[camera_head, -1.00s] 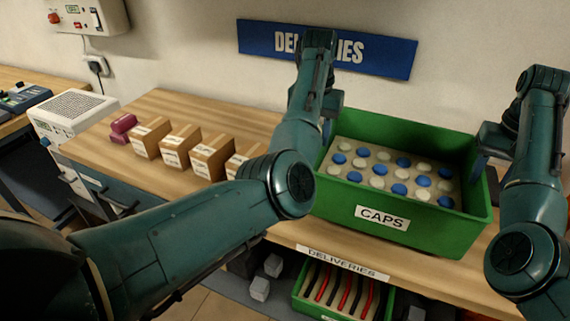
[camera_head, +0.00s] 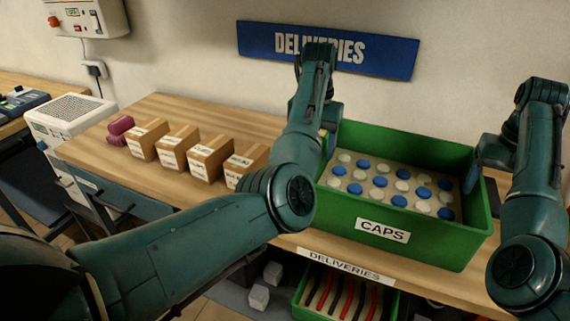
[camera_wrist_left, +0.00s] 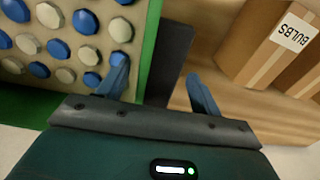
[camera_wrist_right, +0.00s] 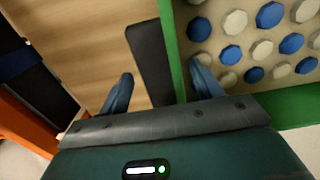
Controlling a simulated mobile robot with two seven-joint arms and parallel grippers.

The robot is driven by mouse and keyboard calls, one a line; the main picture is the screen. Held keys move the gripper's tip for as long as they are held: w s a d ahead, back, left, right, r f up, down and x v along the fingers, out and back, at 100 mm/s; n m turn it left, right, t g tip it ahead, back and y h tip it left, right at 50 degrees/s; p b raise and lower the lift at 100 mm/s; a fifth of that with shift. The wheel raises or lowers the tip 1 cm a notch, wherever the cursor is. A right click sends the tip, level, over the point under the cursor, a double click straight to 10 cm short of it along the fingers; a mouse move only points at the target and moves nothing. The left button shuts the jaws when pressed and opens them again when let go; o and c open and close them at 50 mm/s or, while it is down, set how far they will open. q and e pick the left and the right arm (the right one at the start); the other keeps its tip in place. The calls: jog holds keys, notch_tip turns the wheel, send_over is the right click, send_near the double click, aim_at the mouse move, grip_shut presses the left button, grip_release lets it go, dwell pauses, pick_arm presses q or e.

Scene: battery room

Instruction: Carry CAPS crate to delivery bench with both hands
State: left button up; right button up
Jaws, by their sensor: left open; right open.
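The green CAPS crate (camera_head: 430,246) sits upright on the delivery bench (camera_head: 210,192), full of blue and cream caps (camera_head: 385,180). My left gripper (camera_head: 328,142) is at the crate's left side; in the left wrist view its open fingers (camera_wrist_left: 160,85) lie on either side of the crate's side wall and dark handle. My right gripper (camera_head: 478,180) is at the right side; in the right wrist view its open fingers (camera_wrist_right: 162,85) likewise lie on either side of the wall and handle. The arms partly hide the crate's sides.
Several cardboard boxes (camera_head: 207,160) and purple items (camera_head: 120,128) stand left of the crate. A blue DELIVERIES sign (camera_head: 380,58) hangs on the wall behind. A second green crate (camera_head: 300,305) with red and black items is below the bench's front edge.

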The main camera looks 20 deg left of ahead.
jog(key=shift+r, duration=0.25)
pick_arm(q)
notch_tip(320, 180, up, 12)
pick_arm(e)
notch_tip(320, 180, up, 12)
jog(key=shift+f, duration=0.25)
dwell(0.4)
dwell(0.5)
